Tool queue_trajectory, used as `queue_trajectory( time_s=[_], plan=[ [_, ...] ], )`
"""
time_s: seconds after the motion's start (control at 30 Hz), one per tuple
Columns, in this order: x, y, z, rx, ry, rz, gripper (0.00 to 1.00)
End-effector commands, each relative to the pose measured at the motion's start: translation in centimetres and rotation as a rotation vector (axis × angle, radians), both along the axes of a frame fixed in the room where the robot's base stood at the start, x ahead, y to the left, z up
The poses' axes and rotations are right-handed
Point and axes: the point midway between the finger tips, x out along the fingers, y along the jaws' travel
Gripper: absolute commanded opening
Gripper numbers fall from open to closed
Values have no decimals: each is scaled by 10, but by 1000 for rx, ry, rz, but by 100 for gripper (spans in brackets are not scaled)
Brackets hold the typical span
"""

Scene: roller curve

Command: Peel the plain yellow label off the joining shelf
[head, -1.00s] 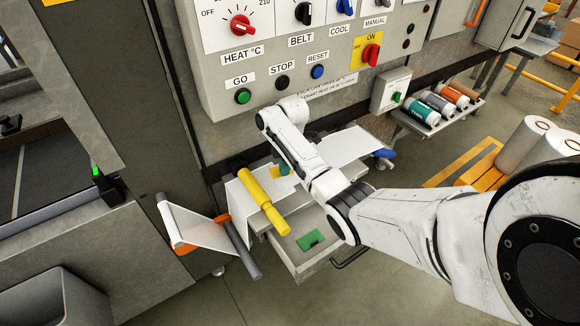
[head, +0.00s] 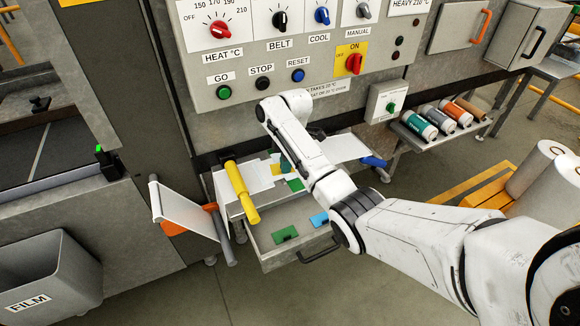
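The joining shelf (head: 258,179) is the pale surface below the control panel, with white sheets on it. A small yellow patch (head: 276,170), probably the plain yellow label, lies on it beside my arm, partly covered. I cannot read whether it is plain. A teal piece (head: 285,162) and a green piece (head: 295,185) lie close to it. My arm crosses over the right part of the shelf. My gripper is hidden behind the arm, so its fingers and anything in them do not show.
An open drawer (head: 267,255) below holds a green piece (head: 286,234) and a light blue piece (head: 319,219). A white flap (head: 185,212) juts out at left. Rolls (head: 440,118) sit on a rack at right.

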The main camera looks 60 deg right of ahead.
Motion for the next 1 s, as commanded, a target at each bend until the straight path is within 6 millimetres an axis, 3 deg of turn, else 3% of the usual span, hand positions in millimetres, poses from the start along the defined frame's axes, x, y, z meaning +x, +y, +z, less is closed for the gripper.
queue_trajectory(
  time_s=[0.7,1.0],
  plan=[
    [1,0,40,-1,-1,-1,0],
    [0,0,47,0,0,-1,0]
  ],
)
